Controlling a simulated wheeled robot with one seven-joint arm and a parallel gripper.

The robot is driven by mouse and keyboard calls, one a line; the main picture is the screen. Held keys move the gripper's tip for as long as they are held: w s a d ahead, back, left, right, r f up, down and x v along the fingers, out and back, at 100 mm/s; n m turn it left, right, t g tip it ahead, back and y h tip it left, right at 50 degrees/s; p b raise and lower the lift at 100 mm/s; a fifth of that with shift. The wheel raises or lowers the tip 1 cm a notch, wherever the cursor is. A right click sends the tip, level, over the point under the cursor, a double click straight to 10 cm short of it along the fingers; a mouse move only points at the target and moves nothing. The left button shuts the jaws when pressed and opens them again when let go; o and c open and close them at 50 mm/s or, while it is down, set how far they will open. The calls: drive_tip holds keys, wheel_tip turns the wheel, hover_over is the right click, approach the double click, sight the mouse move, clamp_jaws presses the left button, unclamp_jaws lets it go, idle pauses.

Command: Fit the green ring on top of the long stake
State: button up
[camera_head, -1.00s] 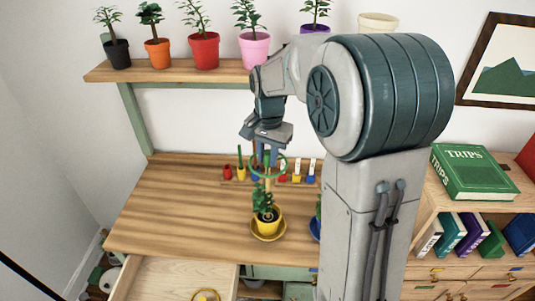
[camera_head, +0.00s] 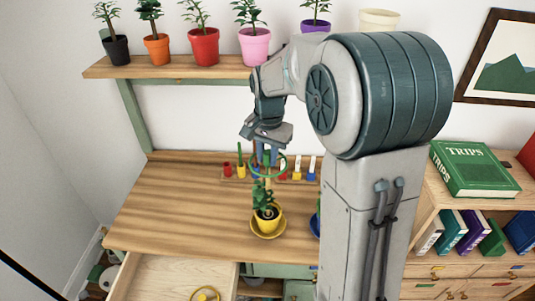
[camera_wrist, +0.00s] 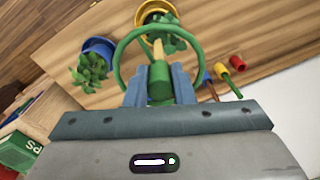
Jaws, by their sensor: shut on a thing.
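The green ring (camera_head: 269,174) is a thin hoop with a thick green stub (camera_wrist: 159,85). My gripper (camera_head: 267,158) is shut on that stub, and the fingers (camera_wrist: 158,84) show on both sides of it in the wrist view. A pale wooden stake (camera_head: 267,184) stands in the yellow pot (camera_head: 265,218) with a leafy plant, below the ring. In the wrist view the stake (camera_wrist: 158,48) appears inside the hoop's outline. I cannot tell whether its tip is through the hoop or under it. The lower stake is hidden by leaves.
A blue pot with a plant (camera_wrist: 90,66) stands beside the yellow one, mostly behind my arm in the head view. A row of small coloured tools (camera_head: 297,168) stands at the desk's back. An open drawer (camera_head: 170,278) holds a yellow ring (camera_head: 205,294). The desk's left (camera_head: 175,205) is clear.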

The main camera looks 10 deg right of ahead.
drive_tip(key=shift+f+b, duration=0.35)
drive_tip(key=shift+f, duration=0.1)
idle(0.3)
drive_tip(key=o, duration=1)
drive_tip(key=shift+o, duration=0.2)
wheel_tip(320, 180, up, 14)
drive_tip(key=shift+s+d+b, duration=0.15)
drive_tip(key=shift+b, duration=0.25)
drive_tip(key=shift+f, duration=0.1)
